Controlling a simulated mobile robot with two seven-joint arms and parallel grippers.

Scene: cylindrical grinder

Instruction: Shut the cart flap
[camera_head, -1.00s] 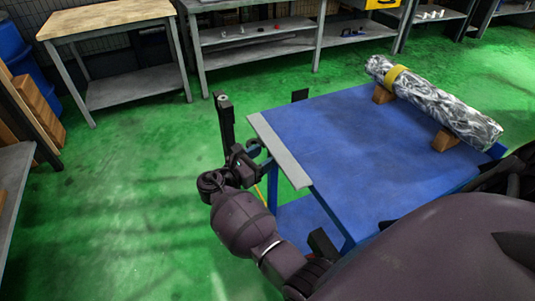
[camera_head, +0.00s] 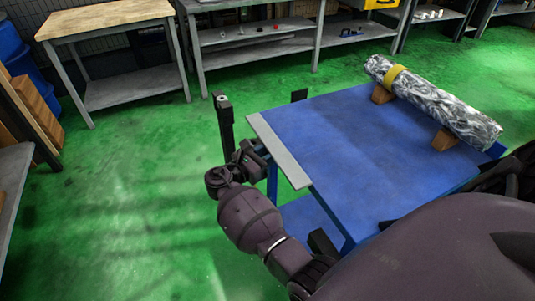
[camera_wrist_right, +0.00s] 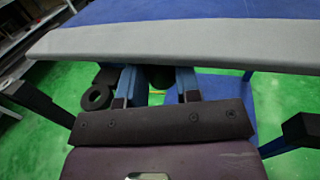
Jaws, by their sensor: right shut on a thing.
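The cart (camera_head: 365,150) has a blue top, with a light grey strip that looks like its flap (camera_head: 279,152) along the left end. In the right wrist view the grey flap (camera_wrist_right: 180,45) crosses the upper part of the picture. My right gripper (camera_head: 257,157) is close against the flap's outer edge, at about its middle. In the right wrist view its fingers (camera_wrist_right: 158,85) reach to just under the grey edge. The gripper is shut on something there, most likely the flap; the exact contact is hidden. My left gripper is not in view.
A metallic roll with a yellow band (camera_head: 432,99) lies on wooden blocks on the cart. A dark upright post (camera_head: 225,125) stands just left of the flap. A wooden-topped table (camera_head: 105,20) and grey shelves (camera_head: 260,42) stand behind. Green floor (camera_head: 130,200) is clear at left.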

